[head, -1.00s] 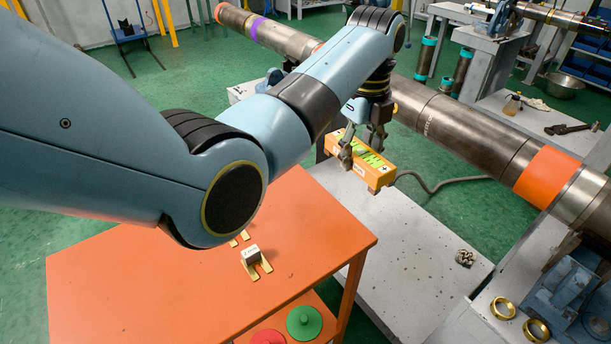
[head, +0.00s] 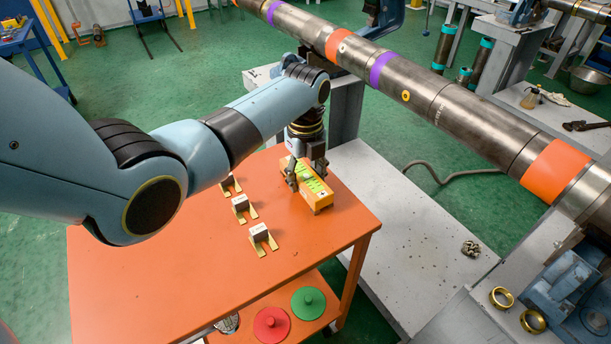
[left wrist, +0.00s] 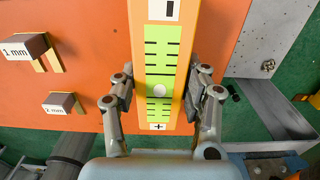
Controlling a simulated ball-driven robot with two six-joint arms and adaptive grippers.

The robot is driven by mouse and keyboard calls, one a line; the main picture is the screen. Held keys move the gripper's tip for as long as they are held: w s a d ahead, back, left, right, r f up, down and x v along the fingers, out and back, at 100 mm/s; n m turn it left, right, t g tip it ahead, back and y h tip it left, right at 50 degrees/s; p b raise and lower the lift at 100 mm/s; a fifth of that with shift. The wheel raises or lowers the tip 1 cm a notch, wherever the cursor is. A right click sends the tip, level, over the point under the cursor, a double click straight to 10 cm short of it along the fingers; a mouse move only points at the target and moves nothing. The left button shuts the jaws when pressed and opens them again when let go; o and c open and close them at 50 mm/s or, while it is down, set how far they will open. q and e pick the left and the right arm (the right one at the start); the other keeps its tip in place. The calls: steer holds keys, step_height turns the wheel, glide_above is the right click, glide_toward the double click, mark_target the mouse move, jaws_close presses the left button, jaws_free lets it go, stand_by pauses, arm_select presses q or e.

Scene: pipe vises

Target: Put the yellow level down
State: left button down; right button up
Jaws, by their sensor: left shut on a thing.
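The yellow level (head: 318,203) is a long orange-yellow bar with a green, black-marked face. In the head view it is at the far right part of the orange table (head: 150,285), and I cannot tell whether its underside touches the tabletop. My left gripper (head: 307,178) points down and is shut on the level, one finger on each long side. The left wrist view shows the level (left wrist: 162,50) running lengthwise between the fingers (left wrist: 160,92), with minus and plus marks at its ends. My right gripper is not in view.
Several small grey blocks on yellow feet (head: 260,233) stand left of the level; two read "1 mm" (left wrist: 25,47) and "2 mm" (left wrist: 60,103). A red disc (head: 271,324) and green disc (head: 308,303) lie on the lower shelf. A large steel pipe (head: 470,120) runs behind. The front tabletop is clear.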

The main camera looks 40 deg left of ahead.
mark_target(305, 175)
arm_select(q)
steer(key=c, duration=0.7)
jaws_free()
steer(key=shift+o, duration=0.2)
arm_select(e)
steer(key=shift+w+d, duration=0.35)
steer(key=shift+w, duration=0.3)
arm_select(q)
step_height(305, 175, up, 12)
steer(key=p, duration=0.1)
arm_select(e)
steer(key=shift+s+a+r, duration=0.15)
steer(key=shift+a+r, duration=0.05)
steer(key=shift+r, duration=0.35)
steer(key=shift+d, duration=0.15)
